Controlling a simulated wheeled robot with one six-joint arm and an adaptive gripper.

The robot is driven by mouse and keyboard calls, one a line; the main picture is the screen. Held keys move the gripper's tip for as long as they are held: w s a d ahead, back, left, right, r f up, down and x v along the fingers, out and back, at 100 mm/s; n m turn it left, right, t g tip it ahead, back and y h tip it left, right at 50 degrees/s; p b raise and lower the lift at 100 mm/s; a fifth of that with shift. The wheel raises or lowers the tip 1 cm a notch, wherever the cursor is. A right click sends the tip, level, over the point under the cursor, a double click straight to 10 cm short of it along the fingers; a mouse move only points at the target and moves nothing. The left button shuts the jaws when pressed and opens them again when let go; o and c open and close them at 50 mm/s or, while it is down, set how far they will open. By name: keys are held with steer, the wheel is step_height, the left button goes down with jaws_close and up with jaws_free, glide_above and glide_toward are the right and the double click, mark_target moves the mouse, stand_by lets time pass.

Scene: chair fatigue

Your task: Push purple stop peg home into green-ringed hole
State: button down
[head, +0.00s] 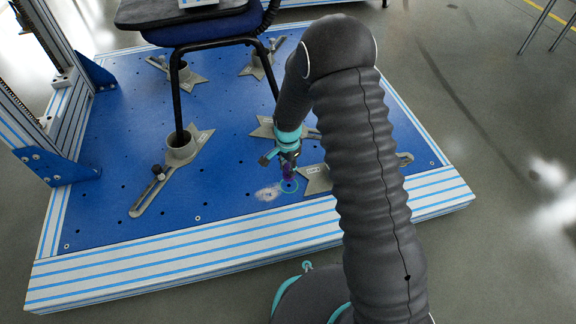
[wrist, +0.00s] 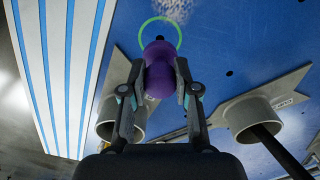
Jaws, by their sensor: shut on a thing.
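The purple stop peg (wrist: 158,82) is between the two fingers of my gripper (wrist: 160,90), which is shut on it. In the head view the peg (head: 288,172) shows as a small purple patch below my gripper (head: 284,160). The green ring (wrist: 179,38) lies on the blue plate, with a small dark hole (wrist: 160,37) inside it. In the wrist view the peg's far end overlaps the ring's lower part, just short of the hole. The ring also shows in the head view (head: 289,191), right below the peg. I cannot tell whether the peg touches the plate.
The blue plate (head: 110,190) has several small holes and a striped rail (head: 200,248) along its front. Grey clamps with round sockets (head: 181,148) stand on it, and a chair leg (head: 177,100) sits in one. A pale scuffed patch (head: 268,193) is beside the ring.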

steer(key=shift+f, duration=0.75)
steer(key=shift+f+b, duration=1.05)
stand_by(1.4)
steer(key=shift+f, duration=0.95)
steer(key=c, duration=0.8)
jaws_free()
steer(key=shift+r, duration=0.1)
step_height(320, 180, up, 12)
steer(key=shift+f, duration=0.1)
